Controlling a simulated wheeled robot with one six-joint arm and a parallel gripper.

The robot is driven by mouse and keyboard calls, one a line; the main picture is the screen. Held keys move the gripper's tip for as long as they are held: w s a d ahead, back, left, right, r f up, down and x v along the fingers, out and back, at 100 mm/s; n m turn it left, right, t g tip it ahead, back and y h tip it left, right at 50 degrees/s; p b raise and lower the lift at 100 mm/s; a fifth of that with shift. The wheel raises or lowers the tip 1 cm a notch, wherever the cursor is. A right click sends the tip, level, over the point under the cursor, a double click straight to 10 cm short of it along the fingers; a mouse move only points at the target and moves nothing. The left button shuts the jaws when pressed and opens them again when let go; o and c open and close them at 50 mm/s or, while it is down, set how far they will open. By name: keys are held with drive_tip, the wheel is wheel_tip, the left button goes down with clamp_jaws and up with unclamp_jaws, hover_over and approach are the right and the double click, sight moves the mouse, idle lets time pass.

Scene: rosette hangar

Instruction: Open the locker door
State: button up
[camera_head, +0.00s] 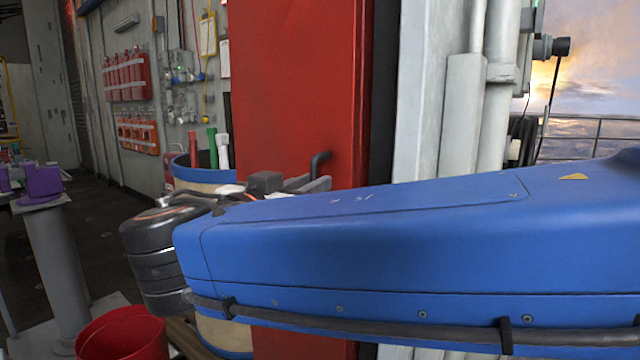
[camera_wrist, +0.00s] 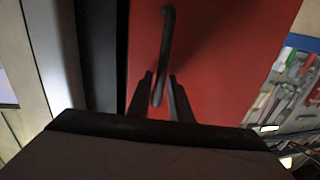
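The red locker door (camera_head: 295,80) stands upright in the middle of the head view and fills much of the wrist view (camera_wrist: 215,55). Its dark bent handle (camera_head: 319,160) sticks out near the door's right edge. In the wrist view the handle (camera_wrist: 167,40) runs down between the two fingers of my gripper (camera_wrist: 160,76). The fingers are apart, one on each side of the handle, with a narrow gap showing. In the head view my gripper (camera_head: 310,184) is just below the handle, partly hidden by my arm. I cannot tell whether the door is ajar.
A red bucket (camera_head: 125,335) stands at the lower left beside a grey pedestal (camera_head: 55,260) bearing purple objects. A barrel with coloured handles (camera_head: 205,178) stands behind my wrist. Grey-white pipes and wall (camera_head: 465,110) are right of the locker. Floor shows at far left.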

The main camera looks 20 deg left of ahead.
drive_tip(key=shift+w+d, duration=0.15)
drive_tip(key=shift+w, duration=0.5)
drive_tip(key=shift+c, duration=0.4)
clamp_jaws()
drive_tip(key=shift+s, duration=0.1)
